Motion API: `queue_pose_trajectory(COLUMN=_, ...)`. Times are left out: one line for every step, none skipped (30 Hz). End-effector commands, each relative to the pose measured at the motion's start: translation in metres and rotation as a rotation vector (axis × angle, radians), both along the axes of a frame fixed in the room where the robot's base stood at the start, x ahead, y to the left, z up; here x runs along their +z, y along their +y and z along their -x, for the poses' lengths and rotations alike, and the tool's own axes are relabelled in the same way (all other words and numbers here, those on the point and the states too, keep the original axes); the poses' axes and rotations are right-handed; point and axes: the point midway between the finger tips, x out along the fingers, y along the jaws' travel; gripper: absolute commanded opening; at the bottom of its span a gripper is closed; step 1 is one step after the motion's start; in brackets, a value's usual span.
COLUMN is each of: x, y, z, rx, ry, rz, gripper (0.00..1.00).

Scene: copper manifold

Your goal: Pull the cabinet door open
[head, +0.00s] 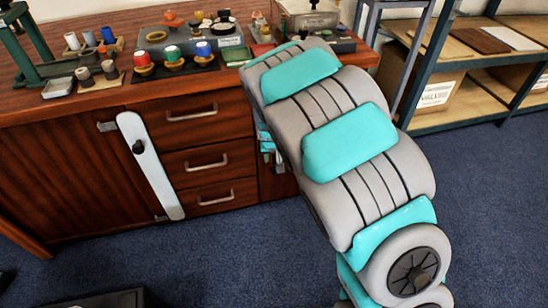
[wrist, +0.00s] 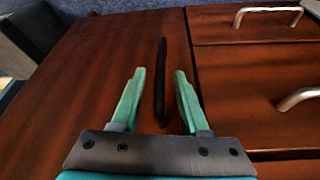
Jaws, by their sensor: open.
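The wooden cabinet door (wrist: 90,85) fills the left and middle of the wrist view, beside a column of drawers. A thin black upright bar (wrist: 162,52), which looks like the door's handle, stands on it. My gripper (wrist: 160,74) is open, with one teal finger on each side of the bar and a gap on both sides. I cannot tell how far the fingertips are from the wood. The door looks shut. In the head view my arm hides most of this door and the gripper; a strip of wood (head: 275,183) shows right of the drawers.
Drawers (head: 208,158) with metal handles sit left of my arm. Another wooden front (head: 70,175) carries a pale bar (head: 150,165) with a black knob. A shelf rack (head: 470,65) stands right. Blue carpet (head: 490,200) is clear.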

Motion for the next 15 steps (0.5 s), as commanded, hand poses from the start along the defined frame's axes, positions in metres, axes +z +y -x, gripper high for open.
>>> queue_pose_trajectory(x=-0.0037, y=-0.0001, z=-0.0009, rx=0.0, ry=0.002, rz=0.0, gripper=0.45)
queue_pose_trajectory(x=-0.0049, y=-0.0001, z=-0.0016, rx=0.0, ry=0.001, rz=0.0, gripper=0.45)
queue_pose_trajectory(x=-0.0058, y=0.0, z=-0.002, rx=0.0, ry=0.001, rz=0.0, gripper=0.45)
queue_pose_trajectory(x=-0.0061, y=0.0, z=-0.0022, rx=0.0, ry=0.001, rz=0.0, gripper=0.45)
queue_pose_trajectory(x=-0.0063, y=0.0, z=-0.0024, rx=0.0, ry=0.0, rz=0.0, gripper=0.45)
queue_pose_trajectory(x=-0.0062, y=0.0001, z=-0.0023, rx=0.0, ry=0.0, rz=0.0, gripper=0.45)
queue_pose_trajectory(x=-0.006, y=0.0001, z=-0.0024, rx=0.0, ry=0.0, rz=0.0, gripper=0.45)
queue_pose_trajectory(x=-0.006, y=0.0, z=-0.0023, rx=0.0, ry=0.0, rz=0.0, gripper=0.45)
queue_pose_trajectory(x=-0.0059, y=0.0, z=-0.0022, rx=0.0, ry=0.0, rz=0.0, gripper=0.45)
queue_pose_trajectory(x=-0.0059, y=0.0001, z=-0.0022, rx=0.0, ry=0.0, rz=0.0, gripper=0.45)
queue_pose_trajectory(x=-0.0058, y=0.0001, z=-0.0022, rx=0.0, ry=0.0, rz=0.0, gripper=0.41)
queue_pose_trajectory(x=-0.0058, y=0.0001, z=-0.0022, rx=0.0, ry=0.0, rz=0.0, gripper=0.37)
queue_pose_trajectory(x=-0.0057, y=0.0001, z=-0.0022, rx=0.0, ry=0.0, rz=0.0, gripper=0.34)
queue_pose_trajectory(x=-0.0057, y=0.0001, z=-0.0022, rx=0.0, ry=0.0, rz=0.0, gripper=0.3)
queue_pose_trajectory(x=-0.0057, y=0.0001, z=-0.0022, rx=0.0, ry=0.0, rz=0.0, gripper=0.26)
